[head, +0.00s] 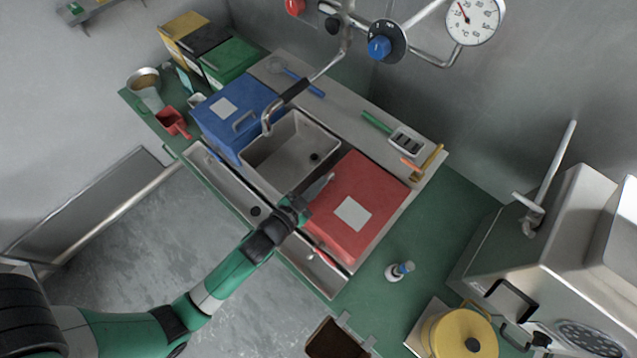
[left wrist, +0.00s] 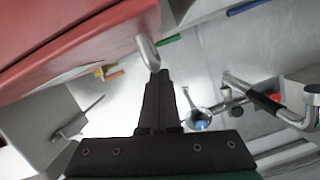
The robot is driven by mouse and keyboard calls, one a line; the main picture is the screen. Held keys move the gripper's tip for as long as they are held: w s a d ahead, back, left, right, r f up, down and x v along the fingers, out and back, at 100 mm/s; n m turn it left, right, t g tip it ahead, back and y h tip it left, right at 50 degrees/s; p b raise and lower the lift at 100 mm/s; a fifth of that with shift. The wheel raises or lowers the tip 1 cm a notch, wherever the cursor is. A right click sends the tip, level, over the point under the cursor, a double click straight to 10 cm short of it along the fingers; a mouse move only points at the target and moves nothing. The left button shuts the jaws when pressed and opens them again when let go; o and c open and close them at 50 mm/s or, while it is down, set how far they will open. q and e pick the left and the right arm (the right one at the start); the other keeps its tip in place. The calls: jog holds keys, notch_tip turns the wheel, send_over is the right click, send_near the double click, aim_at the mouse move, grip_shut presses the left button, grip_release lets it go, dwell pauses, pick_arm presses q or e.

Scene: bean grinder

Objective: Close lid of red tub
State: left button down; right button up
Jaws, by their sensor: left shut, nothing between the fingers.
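The red tub (head: 377,187) is right of the sink in the head view, with its flat red lid and white label (head: 352,213) facing up. I cannot tell whether the lid is fully seated. The tub also fills the upper left of the left wrist view (left wrist: 75,38). A metal handle (head: 319,186) sticks out at its sink-side edge, and shows in the left wrist view (left wrist: 147,52). My left gripper (head: 301,203) is shut and empty at this edge, its fingertips close to the handle; contact is unclear. My right gripper is out of view.
The grey sink (head: 290,152) with its tap (head: 285,97) is left of the tub, and a blue tub (head: 233,115) lies beyond it. A small bottle (head: 398,271) and a yellow-lidded pot (head: 460,335) stand to the right.

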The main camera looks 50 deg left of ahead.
pick_arm(q)
notch_tip(320, 180, up, 5)
jog(key=p, duration=0.4)
jog(key=b+v, duration=0.2)
jog(key=v, duration=0.7)
jog(key=shift+s+d+f, duration=0.3)
jog(key=shift+s+d, duration=0.05)
jog(key=shift+s, duration=0.1)
